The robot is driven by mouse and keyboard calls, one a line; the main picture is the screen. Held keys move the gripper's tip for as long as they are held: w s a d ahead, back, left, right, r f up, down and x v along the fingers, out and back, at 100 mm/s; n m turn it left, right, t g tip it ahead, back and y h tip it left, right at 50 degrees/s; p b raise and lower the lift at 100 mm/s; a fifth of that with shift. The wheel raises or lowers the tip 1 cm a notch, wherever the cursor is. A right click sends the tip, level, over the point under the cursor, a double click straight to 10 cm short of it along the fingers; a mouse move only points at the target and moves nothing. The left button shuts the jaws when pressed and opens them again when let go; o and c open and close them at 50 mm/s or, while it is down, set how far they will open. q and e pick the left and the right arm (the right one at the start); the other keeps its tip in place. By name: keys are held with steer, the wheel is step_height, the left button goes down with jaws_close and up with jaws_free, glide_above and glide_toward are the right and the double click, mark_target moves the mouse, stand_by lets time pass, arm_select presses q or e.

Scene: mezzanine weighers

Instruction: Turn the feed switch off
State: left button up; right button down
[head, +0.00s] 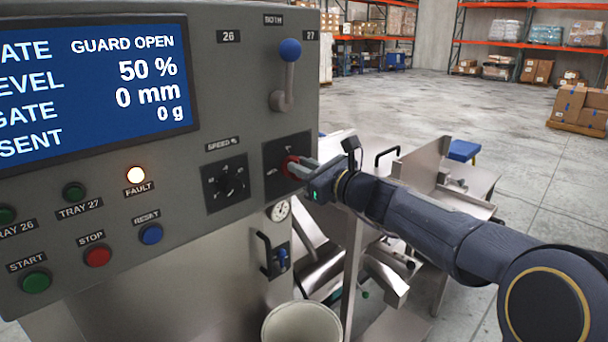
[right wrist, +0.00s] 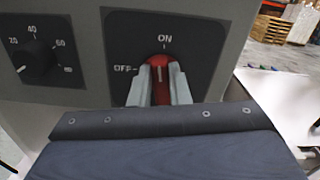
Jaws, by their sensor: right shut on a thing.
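The feed switch is a red rotary knob (right wrist: 161,68) on a dark plate marked ON above it and OFF to its left. Its white pointer line stands about upright, toward ON, as seen in the right wrist view. In the head view the red knob (head: 291,166) shows at the lower right of the grey panel, partly covered by my fingers. My right gripper (right wrist: 160,88) is shut on the knob, one finger on each side. It also shows in the head view (head: 298,168), reaching in from the right. My left gripper is not in view.
The speed dial (head: 226,183) sits just left of the switch; a blue-knobbed lever (head: 288,60) is above it. The screen (head: 92,85) reads GUARD OPEN, and the FAULT lamp (head: 135,174) is lit. A pale bin (head: 301,325) and metal chutes stand below.

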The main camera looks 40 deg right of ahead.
steer(key=shift+a+f+n+b, duration=0.2)
steer(key=shift+f+n+b, duration=0.05)
steer(key=shift+n+b, duration=2.25)
steer(key=shift+a+f+n+b, duration=0.2)
steer(key=shift+f+n+b, duration=0.1)
steer(key=shift+n+b, duration=2.2)
steer(key=shift+a+f+n+b, duration=0.25)
steer(key=shift+n+b, duration=1.9)
steer(key=shift+n, duration=0.65)
steer(key=c, duration=1.4)
jaws_free()
steer(key=shift+o, duration=0.2)
steer(key=shift+s, duration=0.1)
steer(key=s, duration=0.7)
steer(key=shift+s+d+b, duration=0.35)
steer(key=shift+d, duration=0.05)
